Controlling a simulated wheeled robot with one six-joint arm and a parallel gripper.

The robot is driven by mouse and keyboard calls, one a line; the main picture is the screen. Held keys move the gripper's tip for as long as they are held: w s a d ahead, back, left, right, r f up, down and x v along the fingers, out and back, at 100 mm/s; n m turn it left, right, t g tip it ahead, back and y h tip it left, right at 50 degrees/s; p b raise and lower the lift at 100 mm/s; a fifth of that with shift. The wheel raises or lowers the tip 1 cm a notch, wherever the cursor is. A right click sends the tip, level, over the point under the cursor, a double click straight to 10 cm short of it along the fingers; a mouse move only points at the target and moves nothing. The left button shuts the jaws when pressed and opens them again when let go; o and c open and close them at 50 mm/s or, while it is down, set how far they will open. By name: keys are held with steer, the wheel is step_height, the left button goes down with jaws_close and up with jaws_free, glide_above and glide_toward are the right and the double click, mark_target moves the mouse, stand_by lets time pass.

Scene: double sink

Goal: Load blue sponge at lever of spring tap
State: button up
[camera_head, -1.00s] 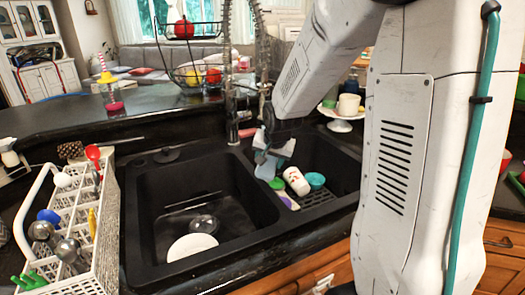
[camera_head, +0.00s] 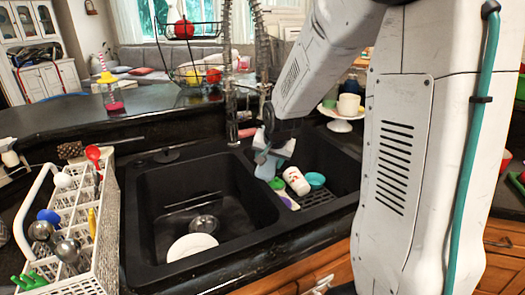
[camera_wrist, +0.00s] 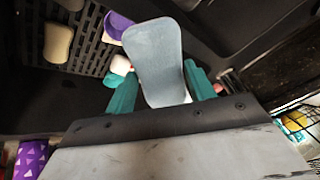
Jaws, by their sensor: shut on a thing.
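The blue sponge (camera_wrist: 155,55) is a pale grey-blue, waisted slab. It sits between the teal fingers of my gripper (camera_wrist: 162,88), which is shut on it. The lever is left of and behind my gripper, apart from the sponge. My arm hides part of the right basin.
The right basin holds a white cup (camera_head: 296,181), a teal bowl (camera_head: 315,180) and a purple item (camera_wrist: 117,26) on a dark rack (camera_wrist: 92,55). The left basin (camera_head: 165,215) holds a white plate (camera_head: 192,247). A utensil caddy (camera_head: 85,215) stands left. A wire fruit basket (camera_head: 195,75) is behind.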

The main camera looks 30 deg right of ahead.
steer(key=s+a+r, duration=0.1)
steer(key=s+r, duration=0.3)
steer(key=shift+s+a, duration=0.3)
steer(key=shift+s, duration=0.1)
steer(key=shift+s, duration=0.1)
stand_by(0.7)
